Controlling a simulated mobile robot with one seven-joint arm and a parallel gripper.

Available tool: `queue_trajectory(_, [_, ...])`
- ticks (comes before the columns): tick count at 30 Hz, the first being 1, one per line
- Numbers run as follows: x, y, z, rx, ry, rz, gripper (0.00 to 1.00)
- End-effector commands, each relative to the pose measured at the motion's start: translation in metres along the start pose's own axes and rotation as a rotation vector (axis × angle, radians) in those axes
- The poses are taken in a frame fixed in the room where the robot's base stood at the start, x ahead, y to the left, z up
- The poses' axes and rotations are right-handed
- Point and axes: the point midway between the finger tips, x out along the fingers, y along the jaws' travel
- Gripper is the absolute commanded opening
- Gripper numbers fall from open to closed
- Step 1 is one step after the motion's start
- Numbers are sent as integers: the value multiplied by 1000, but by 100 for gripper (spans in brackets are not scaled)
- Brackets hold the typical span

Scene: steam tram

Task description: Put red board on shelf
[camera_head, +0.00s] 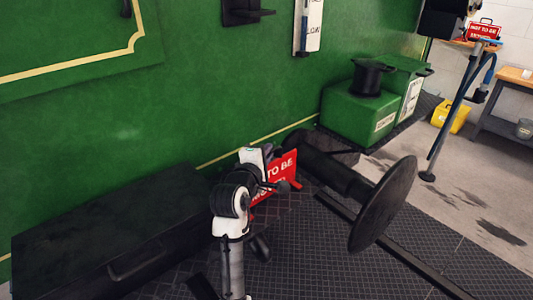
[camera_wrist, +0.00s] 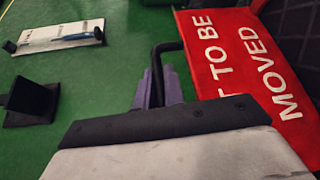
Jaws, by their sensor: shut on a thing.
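A red board (camera_head: 276,182) with white lettering, "TO BE" and "MOVED" readable, is at my gripper (camera_head: 268,180), in front of the green wall. In the wrist view my gripper (camera_wrist: 160,84) is shut on the black handle at the edge of the red board (camera_wrist: 245,65), which extends to the right. My arm hides part of the board in the head view. A small black shelf (camera_head: 246,14) is fixed to the green wall at the top, above and apart from the board. A black bracket-like piece, seemingly this shelf (camera_wrist: 28,102), shows at left in the wrist view.
A black chest (camera_head: 110,235) stands along the wall at left. A black shaft with a round disc (camera_head: 384,204) stands right of my gripper. Green boxes (camera_head: 360,112) stand behind it. A similar red sign (camera_head: 484,32) is at the far right. A white panel (camera_head: 308,26) hangs right of the shelf.

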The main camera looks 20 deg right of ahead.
Motion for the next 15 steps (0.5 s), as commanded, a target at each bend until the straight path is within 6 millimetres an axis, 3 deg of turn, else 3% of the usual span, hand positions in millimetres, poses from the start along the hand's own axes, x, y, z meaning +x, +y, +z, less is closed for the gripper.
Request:
queue_trajectory(5, [0, -1, 0, 0, 0, 2, 0])
queue_trajectory(6, [0, -2, 0, -1, 0, 0, 13])
queue_trajectory(10, [0, -2, 0, 0, 0, 0, 30])
queue_trajectory(15, [0, -2, 0, 0, 0, -1, 32])
